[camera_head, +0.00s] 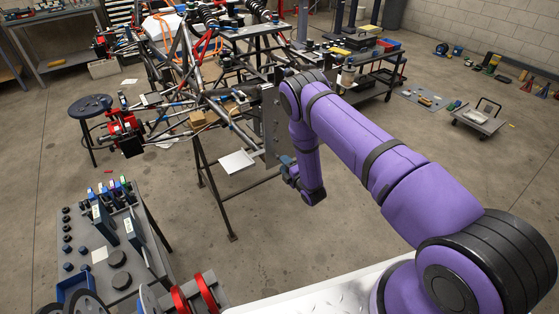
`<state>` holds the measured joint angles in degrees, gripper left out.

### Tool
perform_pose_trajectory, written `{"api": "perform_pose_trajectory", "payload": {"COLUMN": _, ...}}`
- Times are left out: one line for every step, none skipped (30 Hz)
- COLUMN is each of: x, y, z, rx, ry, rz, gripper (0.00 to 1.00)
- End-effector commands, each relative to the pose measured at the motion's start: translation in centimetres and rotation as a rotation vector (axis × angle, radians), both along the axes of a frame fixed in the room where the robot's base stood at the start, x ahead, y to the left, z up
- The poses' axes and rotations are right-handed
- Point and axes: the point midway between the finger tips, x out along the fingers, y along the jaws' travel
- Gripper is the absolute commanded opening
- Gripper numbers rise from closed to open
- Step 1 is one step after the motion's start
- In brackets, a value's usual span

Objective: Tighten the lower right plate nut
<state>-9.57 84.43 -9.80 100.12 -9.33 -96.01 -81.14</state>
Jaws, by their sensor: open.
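A grey upright plate (271,125) stands at the near right side of the tube chassis (205,85). Small dark marks show on its face, but I cannot make out the lower right nut; the plate's right side is partly behind my arm. My gripper (286,163) is beside the lower right part of the plate, at the end of my purple arm. It is open. Its fingertips are small and partly hidden, and I cannot tell whether they touch the plate or a nut.
A stand with dark legs (216,200) holds the chassis, with a white panel (237,162) low beside it. A tool cart (115,245) is at the lower left, a round stool (90,106) at the left. A dark trolley (375,78) stands behind my arm. Floor in front is clear.

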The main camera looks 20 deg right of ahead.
Motion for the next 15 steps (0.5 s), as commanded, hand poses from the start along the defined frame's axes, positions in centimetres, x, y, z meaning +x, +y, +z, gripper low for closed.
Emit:
{"api": "perform_pose_trajectory", "payload": {"x": 0.8, "y": 0.3, "z": 0.1, "rx": 0.001, "ry": -0.003, "rz": 0.0, "gripper": 0.45}}
{"api": "perform_pose_trajectory", "payload": {"x": 1.2, "y": 0.4, "z": 0.1, "rx": 0.001, "ry": -0.002, "rz": 0.0, "gripper": 0.45}}
{"api": "perform_pose_trajectory", "payload": {"x": 1.7, "y": 0.5, "z": 0.1, "rx": 0.002, "ry": -0.002, "rz": 0.0, "gripper": 0.45}}
{"api": "perform_pose_trajectory", "payload": {"x": 2.0, "y": 0.7, "z": 0.0, "rx": 0.001, "ry": -0.002, "rz": 0.0, "gripper": 0.45}}
{"api": "perform_pose_trajectory", "payload": {"x": 2.3, "y": 0.7, "z": 0.0, "rx": 0.0, "ry": -0.001, "rz": 0.0, "gripper": 0.45}}
{"api": "perform_pose_trajectory", "payload": {"x": 2.6, "y": 0.8, "z": 0.0, "rx": 0.0, "ry": -0.001, "rz": 0.0, "gripper": 0.45}}
{"api": "perform_pose_trajectory", "payload": {"x": 2.9, "y": 0.9, "z": 0.0, "rx": 0.0, "ry": -0.001, "rz": 0.0, "gripper": 0.45}}
{"api": "perform_pose_trajectory", "payload": {"x": 3.0, "y": 1.0, "z": 0.0, "rx": 0.0, "ry": -0.001, "rz": 0.0, "gripper": 0.45}}
{"api": "perform_pose_trajectory", "payload": {"x": 3.2, "y": 1.0, "z": 0.0, "rx": 0.0, "ry": 0.0, "rz": 0.0, "gripper": 0.45}}
{"api": "perform_pose_trajectory", "payload": {"x": 3.3, "y": 1.1, "z": 0.0, "rx": 0.0, "ry": 0.0, "rz": 0.0, "gripper": 0.45}}
{"api": "perform_pose_trajectory", "payload": {"x": 3.4, "y": 1.1, "z": 0.0, "rx": 0.0, "ry": 0.001, "rz": -0.001, "gripper": 0.45}}
{"api": "perform_pose_trajectory", "payload": {"x": 3.5, "y": 1.1, "z": 0.0, "rx": 0.0, "ry": 0.001, "rz": -0.001, "gripper": 0.45}}
{"api": "perform_pose_trajectory", "payload": {"x": 3.5, "y": 1.1, "z": 0.0, "rx": 0.0, "ry": 0.001, "rz": -0.001, "gripper": 0.45}}
{"api": "perform_pose_trajectory", "payload": {"x": 3.5, "y": 1.1, "z": 0.0, "rx": 0.0, "ry": 0.001, "rz": -0.001, "gripper": 0.45}}
{"api": "perform_pose_trajectory", "payload": {"x": 3.5, "y": 1.1, "z": 0.0, "rx": 0.0, "ry": 0.001, "rz": -0.001, "gripper": 0.45}}
